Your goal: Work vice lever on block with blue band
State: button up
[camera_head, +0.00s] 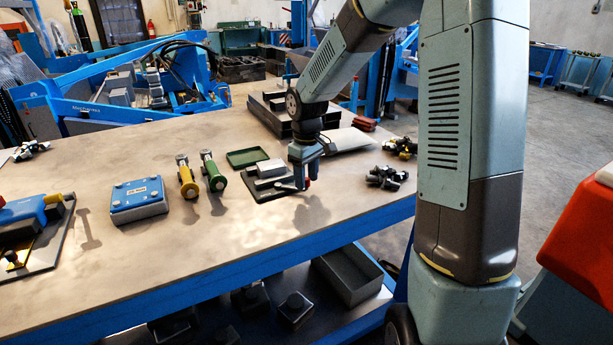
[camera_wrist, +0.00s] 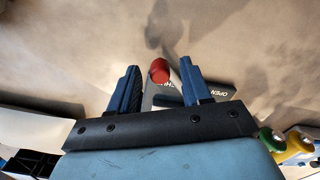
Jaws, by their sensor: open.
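A vice with a pale grey block (camera_head: 270,168) stands on a dark base plate (camera_head: 262,194) in the middle of the workbench. Its lever ends in a red knob (camera_wrist: 159,74). No blue band on the block can be made out. My gripper (camera_head: 303,184) points down at the right end of this vice. In the wrist view my gripper (camera_wrist: 159,64) is open, with the red knob between its two blue fingers and clear space on both sides. Lettering that reads OPEN shows on a dark plate (camera_wrist: 222,87), and other lettering beside the knob is partly hidden.
Left of the vice stand a green-handled tool (camera_head: 212,172), a yellow-handled tool (camera_head: 187,178) and a blue-topped box (camera_head: 138,198). A green tray (camera_head: 247,156) lies behind. Dark clustered parts (camera_head: 386,177) lie to the right. The bench front is clear.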

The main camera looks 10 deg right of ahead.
jog(key=shift+c, duration=0.2)
grip_shut()
dwell(0.3)
